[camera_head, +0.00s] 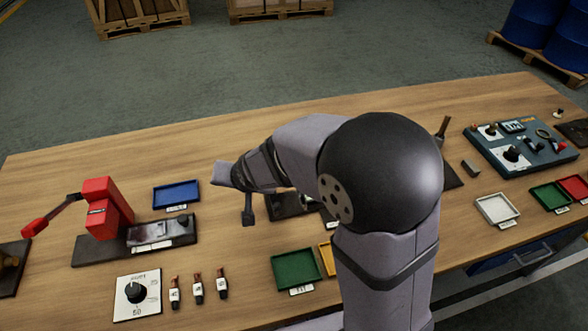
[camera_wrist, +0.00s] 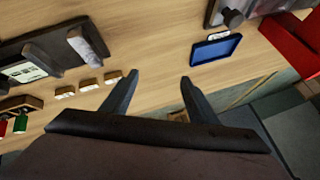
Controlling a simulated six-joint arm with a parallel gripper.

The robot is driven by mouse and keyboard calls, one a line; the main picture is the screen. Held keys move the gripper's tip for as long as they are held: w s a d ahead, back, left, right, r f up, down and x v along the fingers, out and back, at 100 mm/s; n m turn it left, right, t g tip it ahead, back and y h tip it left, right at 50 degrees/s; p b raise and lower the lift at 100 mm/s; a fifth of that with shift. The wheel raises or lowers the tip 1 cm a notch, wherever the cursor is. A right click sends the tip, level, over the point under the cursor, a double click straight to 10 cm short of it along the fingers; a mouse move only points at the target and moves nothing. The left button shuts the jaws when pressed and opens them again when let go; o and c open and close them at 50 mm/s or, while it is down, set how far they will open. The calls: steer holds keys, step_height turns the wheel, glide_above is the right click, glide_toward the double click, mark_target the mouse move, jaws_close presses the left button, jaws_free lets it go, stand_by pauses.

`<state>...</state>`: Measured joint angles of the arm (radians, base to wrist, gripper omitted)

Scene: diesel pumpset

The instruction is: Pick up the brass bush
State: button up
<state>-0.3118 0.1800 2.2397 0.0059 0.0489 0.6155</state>
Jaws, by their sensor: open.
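I cannot pick out the brass bush with certainty in either view; my arm hides part of the table in the head view. A small brownish-gold piece (camera_head: 9,260) on a dark plate is cut off by the left edge of the head view; I cannot tell if it is the bush. My gripper (camera_head: 248,214) is over the middle of the table, right of the blue tray (camera_head: 176,194). In the wrist view my gripper (camera_wrist: 158,75) has its two fingers spread, with only bare wood between their tips. The blue tray also shows there (camera_wrist: 216,49), right of the fingers.
A red lever press (camera_head: 104,208) stands at left. A green tray (camera_head: 296,270) is near my arm. A control panel (camera_head: 520,143) and a white tray (camera_head: 496,209) are at right. The table's back is clear.

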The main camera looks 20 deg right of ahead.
steer(key=s+d+g+h+p, duration=0.2)
steer(key=s+d+p, duration=0.1)
steer(key=d, duration=1.4)
steer(key=s+d+g+h+p, duration=0.1)
steer(key=s+d+h+p, duration=0.15)
steer(key=d, duration=1.45)
steer(key=shift+m+y, duration=0.25)
steer(key=shift+m, duration=0.05)
steer(key=shift+p+x, duration=0.6)
steer(key=shift+x, duration=2.95)
steer(key=shift+w, duration=0.15)
steer(key=shift+r, duration=0.1)
steer(key=c, duration=1.3)
